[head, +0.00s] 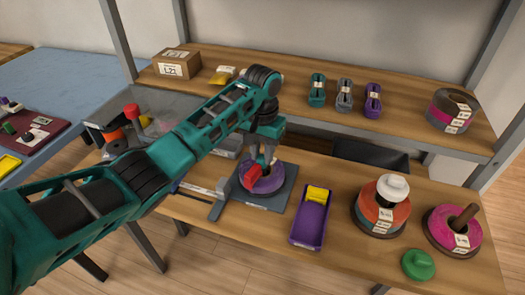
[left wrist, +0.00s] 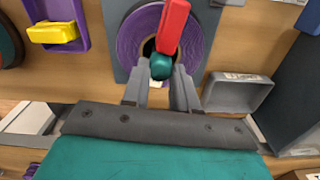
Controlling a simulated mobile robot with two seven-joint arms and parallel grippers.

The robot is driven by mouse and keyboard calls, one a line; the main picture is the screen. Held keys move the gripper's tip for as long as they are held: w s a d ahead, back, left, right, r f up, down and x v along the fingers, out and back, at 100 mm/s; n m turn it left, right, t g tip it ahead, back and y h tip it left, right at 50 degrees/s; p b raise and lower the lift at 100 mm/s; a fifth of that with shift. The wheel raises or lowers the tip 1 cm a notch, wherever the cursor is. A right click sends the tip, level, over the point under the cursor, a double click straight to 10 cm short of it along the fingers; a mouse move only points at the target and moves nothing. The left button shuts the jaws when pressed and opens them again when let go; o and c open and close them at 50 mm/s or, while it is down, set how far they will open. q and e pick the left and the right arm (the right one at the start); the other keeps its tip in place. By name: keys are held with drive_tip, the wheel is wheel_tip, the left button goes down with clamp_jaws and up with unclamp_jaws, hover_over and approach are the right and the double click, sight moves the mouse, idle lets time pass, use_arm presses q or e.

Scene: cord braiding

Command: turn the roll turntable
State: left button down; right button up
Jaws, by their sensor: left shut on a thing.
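The roll turntable is a dark grey plate (head: 283,196) on the wooden bench, and its plate also shows in the left wrist view (left wrist: 121,60). A purple roll (head: 268,182) lies flat on it, and its wound rings show in the left wrist view (left wrist: 131,40). A red piece (head: 252,178) with a teal knob (left wrist: 162,66) at its end is over the roll's centre. My left gripper (head: 262,160) points down there, its fingers shut on the teal knob. The fingers partly hide the roll's core. My right gripper is not in view.
A purple tray (head: 306,226) with a yellow block stands right of the turntable. An orange roll stack (head: 381,213), a magenta roll (head: 447,240) and a green knobbed lid (head: 418,264) are farther right. A raised shelf (head: 290,88) with cord bundles runs behind.

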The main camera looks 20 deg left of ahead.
use_arm(q)
drive_tip(key=shift+n, duration=1.7)
drive_tip(key=shift+n, duration=0.5)
drive_tip(key=shift+a, duration=0.1)
drive_tip(key=c, duration=0.9)
unclamp_jaws()
drive_tip(key=shift+r, duration=6.45)
